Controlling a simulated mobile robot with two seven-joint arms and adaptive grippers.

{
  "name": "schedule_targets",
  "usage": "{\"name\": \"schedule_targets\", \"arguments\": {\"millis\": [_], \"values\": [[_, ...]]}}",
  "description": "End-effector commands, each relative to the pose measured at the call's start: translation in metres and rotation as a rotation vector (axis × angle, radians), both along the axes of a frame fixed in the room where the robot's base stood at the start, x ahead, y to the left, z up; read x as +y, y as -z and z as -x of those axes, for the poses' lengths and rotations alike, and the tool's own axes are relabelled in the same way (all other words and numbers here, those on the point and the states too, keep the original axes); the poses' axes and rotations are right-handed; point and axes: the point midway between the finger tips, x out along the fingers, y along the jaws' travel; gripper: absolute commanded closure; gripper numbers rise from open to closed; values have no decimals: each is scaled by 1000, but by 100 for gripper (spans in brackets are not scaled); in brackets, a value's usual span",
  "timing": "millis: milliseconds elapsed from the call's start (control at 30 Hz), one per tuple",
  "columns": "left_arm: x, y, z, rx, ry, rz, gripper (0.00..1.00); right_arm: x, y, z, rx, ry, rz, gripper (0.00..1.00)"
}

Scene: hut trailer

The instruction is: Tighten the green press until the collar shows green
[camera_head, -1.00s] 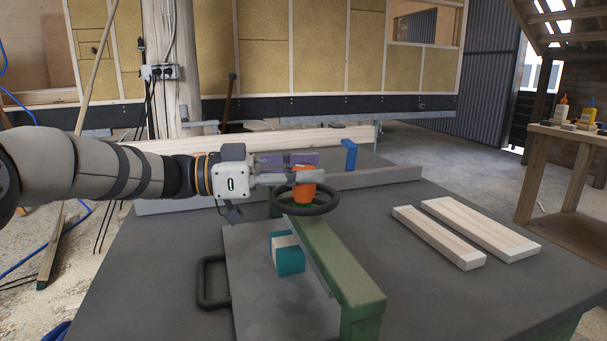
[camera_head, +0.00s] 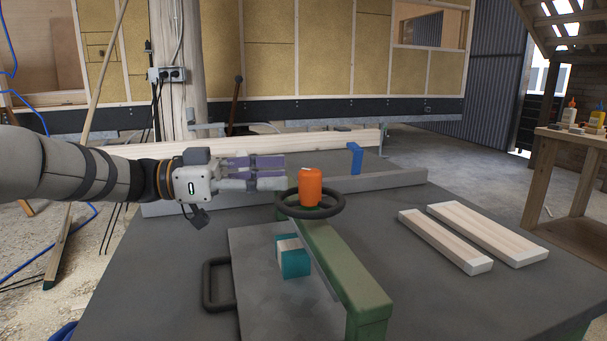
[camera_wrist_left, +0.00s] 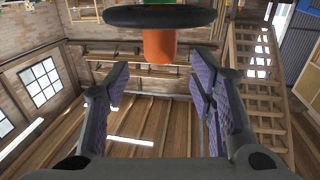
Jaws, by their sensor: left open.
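The green press (camera_head: 345,265) stands on the table with a black handwheel (camera_head: 332,208) on top. An orange knob (camera_head: 310,187) rises upright from the wheel. A little green seems to show low at the wheel's hub, too small to tell whether it is the collar. My left gripper (camera_head: 284,172) is open and empty, just left of the knob and apart from it. In the left wrist view, the knob (camera_wrist_left: 160,46) and wheel (camera_wrist_left: 160,17) appear beyond the spread purple finger pads (camera_wrist_left: 160,72). My right gripper is out of view.
A teal-and-wood block (camera_head: 293,260) sits on the grey plate (camera_head: 262,300) beside the press. Two pale boards (camera_head: 485,232) lie at right. A blue stop (camera_head: 354,157) and a grey rail (camera_head: 385,180) stand behind. The table between press and boards is clear.

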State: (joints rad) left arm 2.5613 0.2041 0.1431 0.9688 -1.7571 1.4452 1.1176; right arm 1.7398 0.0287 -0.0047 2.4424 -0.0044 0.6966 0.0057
Motion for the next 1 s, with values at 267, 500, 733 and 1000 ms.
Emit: {"name": "schedule_targets", "arguments": {"millis": [267,500,733,1000], "values": [[51,0,7,-1,1,1,50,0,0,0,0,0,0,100],[55,0,8,0,1,0,50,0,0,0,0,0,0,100],[55,0,8,0,1,0,50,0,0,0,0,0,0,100],[54,0,8,0,1,0,50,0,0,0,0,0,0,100]]}}
